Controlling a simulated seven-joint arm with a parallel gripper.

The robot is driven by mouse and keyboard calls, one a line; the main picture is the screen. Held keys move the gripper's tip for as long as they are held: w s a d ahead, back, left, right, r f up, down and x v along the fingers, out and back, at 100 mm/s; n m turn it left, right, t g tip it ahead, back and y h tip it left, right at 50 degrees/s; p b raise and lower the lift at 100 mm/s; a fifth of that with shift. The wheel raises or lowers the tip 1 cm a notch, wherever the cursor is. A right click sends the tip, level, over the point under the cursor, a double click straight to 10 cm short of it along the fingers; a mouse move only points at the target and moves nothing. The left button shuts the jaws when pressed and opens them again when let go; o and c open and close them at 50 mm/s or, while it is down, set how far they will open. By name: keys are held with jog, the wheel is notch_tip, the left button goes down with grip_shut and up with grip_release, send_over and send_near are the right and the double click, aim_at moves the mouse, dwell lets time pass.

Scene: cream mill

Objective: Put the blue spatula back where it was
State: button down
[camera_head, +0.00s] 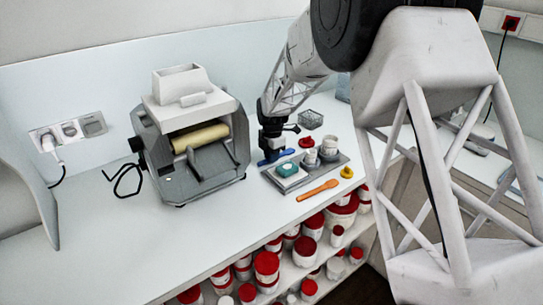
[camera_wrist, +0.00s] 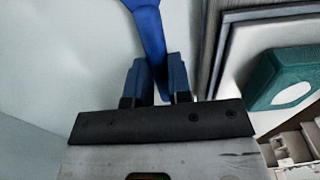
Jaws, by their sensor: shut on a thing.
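The blue spatula (camera_head: 278,157) is at the left edge of the grey tray in the head view. In the wrist view the blue spatula (camera_wrist: 148,28) runs up from between the fingers to the top edge. My gripper (camera_head: 270,151) is over the bench, left of the tray; in the wrist view my gripper (camera_wrist: 157,76) is shut on the spatula. The spatula's far end is cut off in the wrist view. I cannot tell whether it touches the bench.
The mill (camera_head: 190,140) stands left; bench front-left is clear.

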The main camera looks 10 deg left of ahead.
jog(key=c, duration=1)
grip_release()
jog(key=shift+f, duration=0.1)
jog(key=shift+c, duration=0.2)
notch_tip(320, 180, up, 12)
jog(key=shift+w+d, duration=0.1)
dwell(0.4)
